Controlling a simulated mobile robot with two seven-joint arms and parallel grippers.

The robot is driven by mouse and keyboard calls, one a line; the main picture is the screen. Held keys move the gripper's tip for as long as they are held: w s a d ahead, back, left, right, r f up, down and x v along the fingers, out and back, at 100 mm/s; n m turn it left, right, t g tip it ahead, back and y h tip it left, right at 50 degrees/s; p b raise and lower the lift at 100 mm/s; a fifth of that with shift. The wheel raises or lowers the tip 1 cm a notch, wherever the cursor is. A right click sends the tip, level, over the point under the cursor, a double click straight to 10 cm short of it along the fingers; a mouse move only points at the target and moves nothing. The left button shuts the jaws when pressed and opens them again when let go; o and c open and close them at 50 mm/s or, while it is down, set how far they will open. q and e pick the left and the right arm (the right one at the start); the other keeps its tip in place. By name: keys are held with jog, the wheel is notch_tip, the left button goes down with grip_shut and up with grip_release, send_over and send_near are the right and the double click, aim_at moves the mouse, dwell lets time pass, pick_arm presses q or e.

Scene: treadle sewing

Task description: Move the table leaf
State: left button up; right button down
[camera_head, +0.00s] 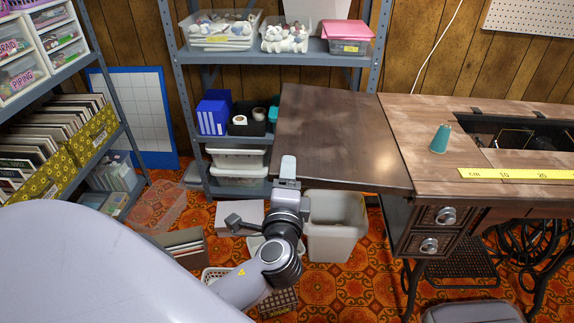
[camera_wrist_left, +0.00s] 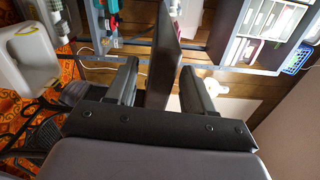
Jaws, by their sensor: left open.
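The table leaf (camera_head: 335,140) is a dark brown wooden panel joining the left side of the sewing table (camera_head: 408,125). It looks roughly level; I cannot tell whether it slopes. My left gripper (camera_head: 287,180) is at the leaf's front left corner, with one pale finger showing above its surface. The other finger is hidden in the head view. In the left wrist view, the leaf (camera_wrist_left: 164,55) shows edge-on between the two spread fingers of the left gripper (camera_wrist_left: 158,72). I cannot tell if either finger touches it. My right gripper is not in view.
A teal thread cone (camera_head: 440,138) and a yellow tape measure (camera_head: 520,174) lie on the table. A pale bin (camera_head: 335,240) stands under the leaf. A metal shelf (camera_head: 185,70) is close behind it. Baskets and boxes crowd the patterned floor.

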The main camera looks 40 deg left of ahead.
pick_arm(q)
jog(key=shift+x, duration=1.7)
jog(key=shift+c, duration=0.3)
grip_shut()
jog(key=shift+a+f, duration=0.1)
jog(key=shift+f, duration=0.05)
